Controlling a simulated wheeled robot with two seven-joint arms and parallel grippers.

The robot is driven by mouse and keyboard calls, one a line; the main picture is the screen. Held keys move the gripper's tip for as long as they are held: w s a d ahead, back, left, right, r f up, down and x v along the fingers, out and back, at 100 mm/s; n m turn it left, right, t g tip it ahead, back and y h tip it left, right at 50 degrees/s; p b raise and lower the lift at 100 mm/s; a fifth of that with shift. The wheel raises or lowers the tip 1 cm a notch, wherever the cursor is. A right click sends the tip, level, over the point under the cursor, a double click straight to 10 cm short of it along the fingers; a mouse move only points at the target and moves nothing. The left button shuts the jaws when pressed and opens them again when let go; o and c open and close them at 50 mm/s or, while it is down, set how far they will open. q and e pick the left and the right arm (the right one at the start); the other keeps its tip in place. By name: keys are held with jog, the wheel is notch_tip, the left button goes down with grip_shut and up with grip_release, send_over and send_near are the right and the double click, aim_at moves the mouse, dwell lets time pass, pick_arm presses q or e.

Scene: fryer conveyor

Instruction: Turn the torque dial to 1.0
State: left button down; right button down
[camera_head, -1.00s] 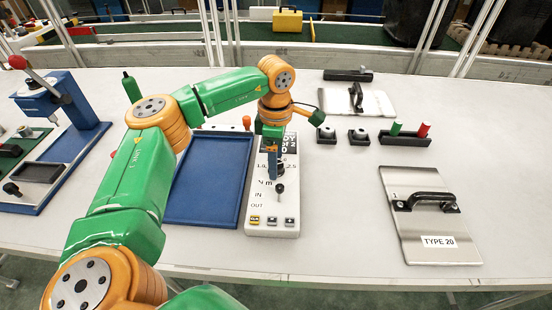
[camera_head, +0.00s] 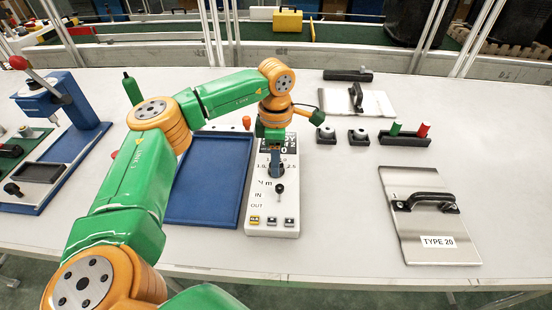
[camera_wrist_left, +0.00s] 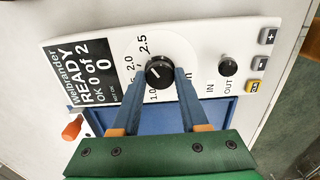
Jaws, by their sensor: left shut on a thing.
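The white control panel (camera_head: 258,215) lies on the table, with a display, a scale and small buttons. In the left wrist view, the round black torque dial (camera_wrist_left: 159,71) sits beside printed numbers 1.0, 2.0 and 2.5. It has a short white mark on top, but I cannot tell its exact setting. My left gripper (camera_head: 276,173) points down over the panel and is shut on the dial, one finger on each side. In the head view the gripper hides the dial. My right gripper is not in view.
A smaller IN/OUT knob (camera_wrist_left: 228,67) stands on the panel close to the dial. A blue tray (camera_head: 205,222) lies left of the panel. A metal plate with a black handle (camera_head: 430,232) lies to the right. The table between panel and plate is clear.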

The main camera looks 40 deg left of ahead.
pick_arm(q)
jog(key=n+p, duration=0.1)
jog(key=n, duration=0.6)
jog(key=n+p, duration=0.1)
jog(key=n, duration=0.5)
jog(key=shift+r+n, duration=0.1)
jog(key=shift+n, duration=0.2)
jog(key=n+p, duration=0.1)
jog(key=n, duration=0.5)
jog(key=shift+p, duration=0.4)
jog(key=n+p, duration=0.1)
jog(key=n, duration=0.4)
jog(key=shift+w+n, duration=0.1)
jog(key=shift+n, duration=0.3)
jog(key=shift+c, duration=2.1)
grip_release()
